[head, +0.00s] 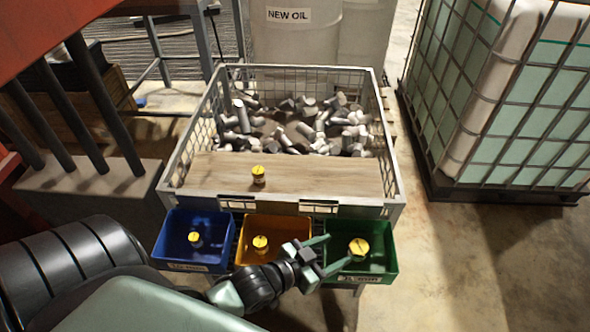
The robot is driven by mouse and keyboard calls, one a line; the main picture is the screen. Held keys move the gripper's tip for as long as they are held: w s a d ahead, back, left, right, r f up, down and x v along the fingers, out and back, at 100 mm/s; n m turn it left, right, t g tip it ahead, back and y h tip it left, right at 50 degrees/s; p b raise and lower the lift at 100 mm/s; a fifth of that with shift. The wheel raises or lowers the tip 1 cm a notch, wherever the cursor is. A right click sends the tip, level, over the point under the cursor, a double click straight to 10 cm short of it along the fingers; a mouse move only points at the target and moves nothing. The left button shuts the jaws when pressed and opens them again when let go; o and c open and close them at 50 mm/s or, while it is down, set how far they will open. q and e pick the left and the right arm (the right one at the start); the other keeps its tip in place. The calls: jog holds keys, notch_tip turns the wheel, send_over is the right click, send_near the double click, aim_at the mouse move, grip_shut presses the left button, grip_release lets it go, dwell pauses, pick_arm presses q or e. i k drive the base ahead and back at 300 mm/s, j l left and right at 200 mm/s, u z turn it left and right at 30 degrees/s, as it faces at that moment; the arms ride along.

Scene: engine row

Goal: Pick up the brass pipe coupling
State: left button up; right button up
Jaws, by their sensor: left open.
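Several small brass-yellow cylindrical fittings look alike, and I cannot tell which is the named coupling. One brass fitting (259,175) stands on the wooden board (330,177) at the front of the wire crate. Another sits in the blue bin (168,235), one in the orange bin (302,225), and a larger-looking brass fitting (359,247) in the green bin (382,268). My left gripper (337,250) reaches in from the left over the orange and green bins. Its pale green fingers are apart and empty, just left of the green bin's fitting. My right gripper is out of view.
The wire crate (390,176) holds many grey metal pieces behind the board. A caged liquid tank (520,90) on a dark pallet stands at right, white drums (297,40) behind. A red machine with dark rods is at left. Floor at lower right is clear.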

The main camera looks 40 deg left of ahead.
aim_at(258, 175)
jog(key=u, duration=1.4)
